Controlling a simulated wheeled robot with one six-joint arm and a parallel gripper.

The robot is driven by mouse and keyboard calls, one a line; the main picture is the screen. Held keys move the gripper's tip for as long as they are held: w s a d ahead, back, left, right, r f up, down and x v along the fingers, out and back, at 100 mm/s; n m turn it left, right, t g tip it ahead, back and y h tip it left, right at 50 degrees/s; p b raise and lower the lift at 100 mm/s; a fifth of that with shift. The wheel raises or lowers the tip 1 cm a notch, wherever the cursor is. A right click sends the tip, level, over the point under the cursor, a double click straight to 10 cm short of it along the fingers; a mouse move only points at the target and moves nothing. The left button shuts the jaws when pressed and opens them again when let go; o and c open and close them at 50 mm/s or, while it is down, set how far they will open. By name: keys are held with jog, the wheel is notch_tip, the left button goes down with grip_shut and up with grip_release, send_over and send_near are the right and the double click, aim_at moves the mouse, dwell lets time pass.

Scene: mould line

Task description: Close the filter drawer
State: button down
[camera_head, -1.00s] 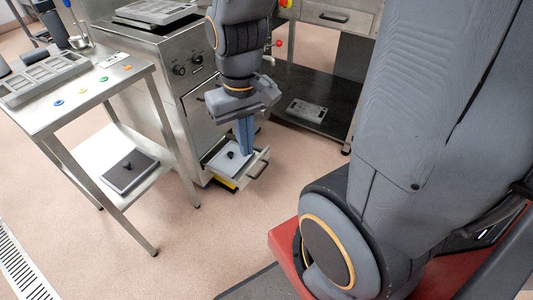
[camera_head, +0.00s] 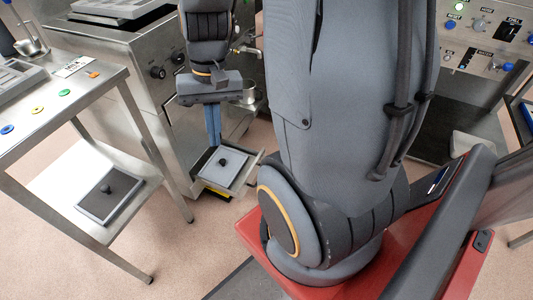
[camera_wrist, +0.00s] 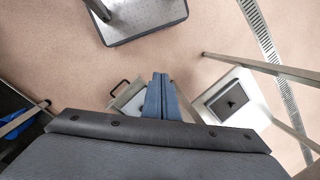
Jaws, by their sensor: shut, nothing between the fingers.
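The filter drawer (camera_head: 248,173) sticks out open, low on the steel machine (camera_head: 168,104). A pale plate with a black knob (camera_head: 222,161) lies in it. In the wrist view the drawer (camera_wrist: 126,93) shows left of my fingers, with its dark bar handle (camera_wrist: 118,86) on its far side; part of it is hidden behind my gripper. My gripper (camera_head: 214,144) is shut and empty, its blue fingers pointing down over the machine side of the drawer. Whether they touch it I cannot tell. The fingers also show in the wrist view (camera_wrist: 160,78).
A steel table (camera_head: 82,104) stands to the left, with a dark lidded tray (camera_head: 110,196) on its lower shelf. A control panel (camera_head: 488,35) is at the upper right. Open floor lies in front of the drawer and table.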

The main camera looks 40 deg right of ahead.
jog(key=w+d+f+m+t+y+b, duration=0.2)
jog(key=w+d+f+m+b, duration=0.2)
jog(key=d+f+m+b, duration=0.45)
jog(key=w+d+f+m+t+y+b, duration=0.25)
jog(key=d+f+m+b, duration=0.3)
jog(key=d+f, duration=0.55)
jog(key=s+d+f+m+t+h+b, duration=0.25)
jog(key=d+f+m+t+b, duration=0.25)
jog(key=d+f+m+b, duration=0.9)
jog(key=n, duration=0.2)
send_near(264, 152)
jog(key=x, duration=0.5)
jog(key=shift+s+a+f+p, duration=0.2)
jog(key=shift+p, duration=0.2)
jog(key=shift+w+a, duration=0.1)
jog(key=shift+w, duration=0.2)
